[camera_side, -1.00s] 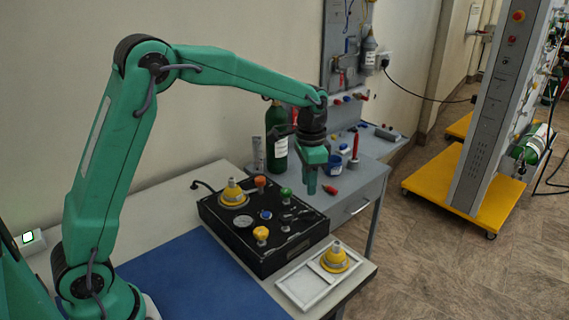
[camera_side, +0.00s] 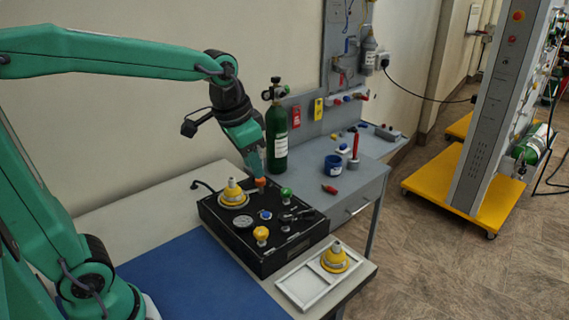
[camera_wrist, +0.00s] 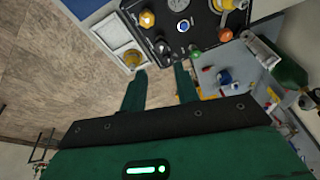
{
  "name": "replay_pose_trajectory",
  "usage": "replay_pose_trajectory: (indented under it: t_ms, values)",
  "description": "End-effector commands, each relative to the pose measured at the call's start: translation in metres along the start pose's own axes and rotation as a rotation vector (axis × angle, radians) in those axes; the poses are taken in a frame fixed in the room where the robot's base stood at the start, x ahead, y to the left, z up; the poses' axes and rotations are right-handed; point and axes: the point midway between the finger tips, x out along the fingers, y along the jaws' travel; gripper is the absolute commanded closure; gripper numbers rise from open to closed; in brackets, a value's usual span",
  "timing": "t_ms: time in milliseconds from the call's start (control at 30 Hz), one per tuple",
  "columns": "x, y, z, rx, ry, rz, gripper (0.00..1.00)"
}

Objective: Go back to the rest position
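My green gripper (camera_side: 256,170) points down and is tilted, above the back edge of the black control box (camera_side: 252,262) in the side view. Its tips overlap the orange knob (camera_side: 260,183) in the picture; I cannot tell how far apart they are. In the wrist view my gripper (camera_wrist: 160,73) shows two separate fingers with nothing between them, and the box's panel beyond. The box carries a yellow-and-grey fitting (camera_side: 233,194), a gauge (camera_side: 243,221), a green knob (camera_side: 286,192) and a yellow knob (camera_side: 261,233).
A white tray (camera_side: 297,291) with another yellow fitting (camera_side: 335,259) lies right of the box. A green cylinder (camera_side: 277,145) stands behind, near a blue cup (camera_side: 333,165). A blue mat (camera_side: 190,275) lies clear in front.

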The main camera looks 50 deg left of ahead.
Motion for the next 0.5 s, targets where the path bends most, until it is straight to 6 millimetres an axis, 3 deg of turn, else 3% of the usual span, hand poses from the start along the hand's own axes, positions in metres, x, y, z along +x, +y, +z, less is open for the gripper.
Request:
replay_pose_trajectory:
  t_ms: [200, 500]
  values:
    - [-0.017, 0.005, 0.036, -0.066, 0.068, -0.014, 0.69]
    - [-0.025, 0.013, 0.085, -0.155, 0.153, -0.025, 0.69]
